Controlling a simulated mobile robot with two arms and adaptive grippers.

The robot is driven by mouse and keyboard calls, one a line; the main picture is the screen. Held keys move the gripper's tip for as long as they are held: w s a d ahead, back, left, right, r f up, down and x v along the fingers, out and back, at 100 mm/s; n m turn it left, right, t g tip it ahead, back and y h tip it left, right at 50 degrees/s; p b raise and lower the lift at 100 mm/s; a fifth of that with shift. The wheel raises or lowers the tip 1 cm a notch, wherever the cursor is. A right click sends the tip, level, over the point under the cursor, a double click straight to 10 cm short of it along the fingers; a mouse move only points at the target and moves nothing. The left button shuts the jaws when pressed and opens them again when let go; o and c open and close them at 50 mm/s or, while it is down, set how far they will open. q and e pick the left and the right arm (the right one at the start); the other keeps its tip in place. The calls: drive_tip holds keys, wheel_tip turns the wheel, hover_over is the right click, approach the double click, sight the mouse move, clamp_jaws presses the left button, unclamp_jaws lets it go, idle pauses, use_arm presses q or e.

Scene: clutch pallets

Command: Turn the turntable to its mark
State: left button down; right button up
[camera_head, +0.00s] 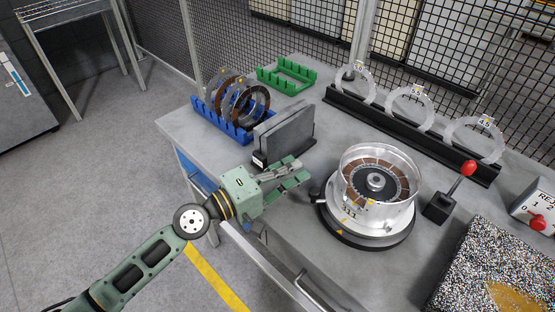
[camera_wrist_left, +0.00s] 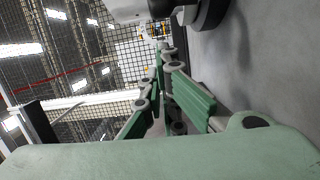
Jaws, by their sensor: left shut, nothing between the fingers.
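The turntable (camera_head: 345,232) is a round black base on the grey bench, with a small black knob (camera_head: 315,194) on its left rim and a yellow triangle on its front edge. A clear-walled round housing (camera_head: 362,213) with a brown-segmented clutch disc (camera_head: 388,181) inside stands on it. A small yellow mark shows low on the housing. My left gripper (camera_head: 304,171) is shut and empty, just left of the knob and apart from it. My right gripper is not in view.
A grey upright block (camera_head: 284,135) stands behind my left gripper. A blue rack (camera_head: 222,124) with discs and a green rack (camera_head: 287,77) stand further back. A black rail (camera_head: 410,130) with clear rings and a red-knobbed lever (camera_head: 441,204) are beyond and right of the turntable.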

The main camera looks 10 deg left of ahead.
use_arm(q)
drive_tip(key=shift+s+d+r, duration=0.1)
drive_tip(key=shift+s+d, duration=0.05)
drive_tip(key=shift+s, duration=0.35)
drive_tip(key=shift+s+d+r, duration=0.1)
drive_tip(key=shift+s, duration=0.35)
drive_tip(key=shift+s+f+p, duration=0.1)
drive_tip(key=shift+s+p, duration=0.1)
drive_tip(key=shift+p, duration=0.1)
drive_tip(key=shift+w+d+f, duration=0.1)
drive_tip(key=shift+s+d, duration=0.15)
drive_tip(key=shift+s, duration=0.85)
drive_tip(key=shift+w, duration=0.1)
